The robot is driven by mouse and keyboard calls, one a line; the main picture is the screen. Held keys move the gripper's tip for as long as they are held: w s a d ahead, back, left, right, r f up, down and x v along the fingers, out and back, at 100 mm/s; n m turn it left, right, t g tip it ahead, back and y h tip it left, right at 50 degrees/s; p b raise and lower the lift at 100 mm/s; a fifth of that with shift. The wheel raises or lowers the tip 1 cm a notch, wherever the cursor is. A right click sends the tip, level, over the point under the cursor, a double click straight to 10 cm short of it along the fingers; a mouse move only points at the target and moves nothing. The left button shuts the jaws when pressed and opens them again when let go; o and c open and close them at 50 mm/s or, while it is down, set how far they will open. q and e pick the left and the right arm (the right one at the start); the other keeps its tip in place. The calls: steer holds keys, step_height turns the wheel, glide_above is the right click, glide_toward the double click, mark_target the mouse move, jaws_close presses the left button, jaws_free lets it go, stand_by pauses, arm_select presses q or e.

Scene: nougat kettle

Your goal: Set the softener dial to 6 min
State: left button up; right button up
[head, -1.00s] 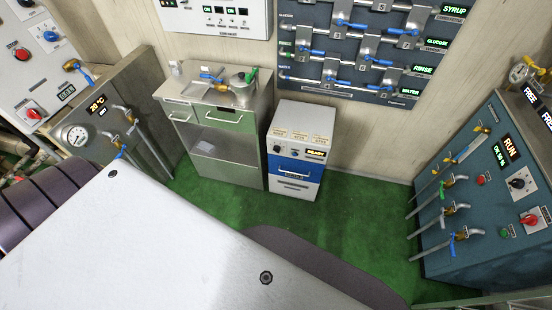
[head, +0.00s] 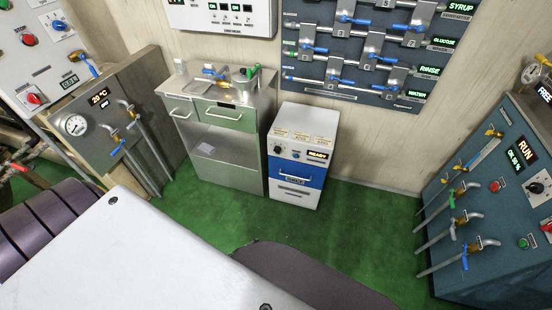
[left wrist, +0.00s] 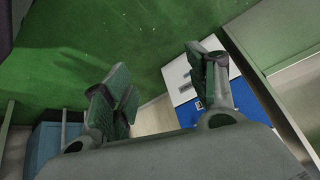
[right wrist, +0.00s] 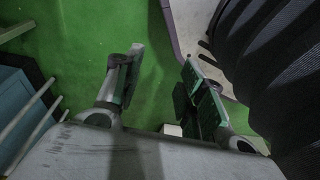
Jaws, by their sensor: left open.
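A white and blue cabinet (head: 299,165) stands on the floor at the back wall in the head view. I cannot read a softener label or the dial's setting. The cabinet's white part also shows in the left wrist view (left wrist: 179,78), partly behind a finger. My left gripper (left wrist: 158,68) is open and empty, apart from the cabinet. My right gripper (right wrist: 162,62) is open and empty over green floor. I see neither gripper clearly in the head view.
A steel cabinet (head: 222,150) stands left of the white and blue one. A valve board (head: 360,60) hangs above. A panel with a gauge (head: 76,125) is at the left, a blue valve console (head: 500,215) at the right. Green floor (head: 350,225) between is clear.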

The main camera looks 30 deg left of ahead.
arm_select(q)
steer(key=w+a+r+t+y+b, duration=0.1)
steer(key=w+a+r+t+b, duration=0.15)
steer(key=w+b, duration=0.5)
steer(key=w+a+r+t+b, duration=0.25)
steer(key=w+b, duration=0.25)
steer(key=w, duration=0.6)
arm_select(e)
steer(key=w+a+r+t, duration=0.15)
steer(key=w+a, duration=0.25)
steer(key=w, duration=0.4)
arm_select(q)
steer(key=w+a+r+t+y+b, duration=0.3)
steer(key=w+a+r+t+b, duration=0.3)
steer(key=w+r+b, duration=0.6)
steer(key=shift+a+r+b, duration=0.3)
steer(key=shift+a+b, duration=0.75)
steer(key=shift+b, duration=0.3)
arm_select(e)
steer(key=w+a+r+y, duration=0.2)
steer(key=w+r, duration=0.1)
steer(key=r, duration=0.4)
steer(key=shift+a+r+t, duration=0.25)
steer(key=shift+r+t, duration=0.15)
steer(key=shift+t, duration=0.05)
steer(key=shift+w, duration=0.1)
arm_select(q)
steer(key=shift+w, duration=0.1)
arm_select(e)
steer(key=shift+w, duration=0.1)
